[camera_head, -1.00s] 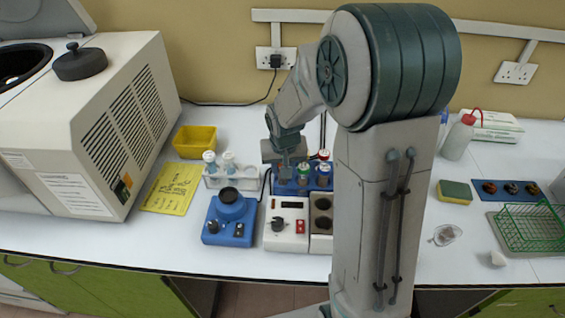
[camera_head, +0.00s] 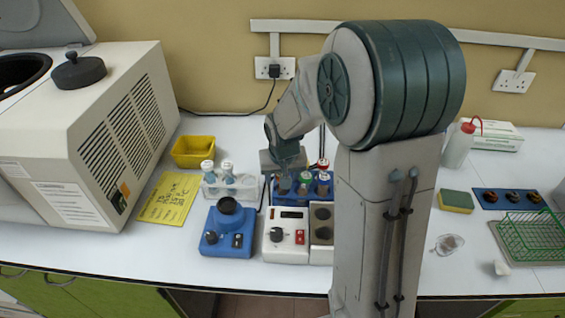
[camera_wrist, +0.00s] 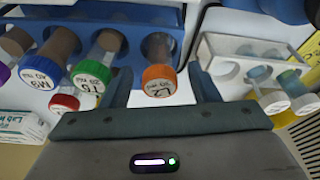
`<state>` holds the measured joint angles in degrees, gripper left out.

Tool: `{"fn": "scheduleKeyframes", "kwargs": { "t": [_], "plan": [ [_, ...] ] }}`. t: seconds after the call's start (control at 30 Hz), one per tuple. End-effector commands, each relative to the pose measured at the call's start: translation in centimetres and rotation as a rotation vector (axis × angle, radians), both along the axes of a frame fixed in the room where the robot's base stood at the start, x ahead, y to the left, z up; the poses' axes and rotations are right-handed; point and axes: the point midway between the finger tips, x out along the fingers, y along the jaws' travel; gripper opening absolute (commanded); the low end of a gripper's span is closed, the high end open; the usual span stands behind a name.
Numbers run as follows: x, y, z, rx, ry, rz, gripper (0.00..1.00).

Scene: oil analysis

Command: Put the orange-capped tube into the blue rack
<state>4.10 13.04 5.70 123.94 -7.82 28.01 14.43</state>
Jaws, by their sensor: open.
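The orange-capped tube (camera_wrist: 159,79) stands in the blue rack (camera_wrist: 128,18), at the rack's end nearer the white rack in the wrist view. My gripper (camera_wrist: 160,88) is open, with one finger on each side of the orange cap and a visible gap to each. In the head view, my gripper (camera_head: 284,180) is over the left end of the blue rack (camera_head: 296,202). The orange cap cannot be made out there behind the gripper. Tubes with green (camera_wrist: 91,82), blue (camera_wrist: 40,73) and red (camera_wrist: 65,102) caps are also at the rack.
A white rack (camera_wrist: 225,50) with two white-capped tubes stands close beside the blue rack. A blue device (camera_head: 228,230) and a white device with a knob (camera_head: 287,240) stand in front. A yellow tray (camera_head: 193,152) and a large centrifuge (camera_head: 90,130) are at left.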

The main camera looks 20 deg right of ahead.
Motion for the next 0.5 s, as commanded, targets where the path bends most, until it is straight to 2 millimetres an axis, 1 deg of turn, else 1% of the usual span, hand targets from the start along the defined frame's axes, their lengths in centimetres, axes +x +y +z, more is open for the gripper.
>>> {"fn": "scheduleKeyframes", "kwargs": {
  "t": [0.17, 0.4, 0.5],
  "plan": [
    [-0.7, 0.1, 2.9, 0.0, -0.008, -0.001, 0.55],
    [-2.1, 0.3, 8.0, 0.0, -0.007, -0.001, 0.55],
    [-2.6, 0.4, 9.8, 0.0, -0.006, 0.0, 0.55]
  ]
}}
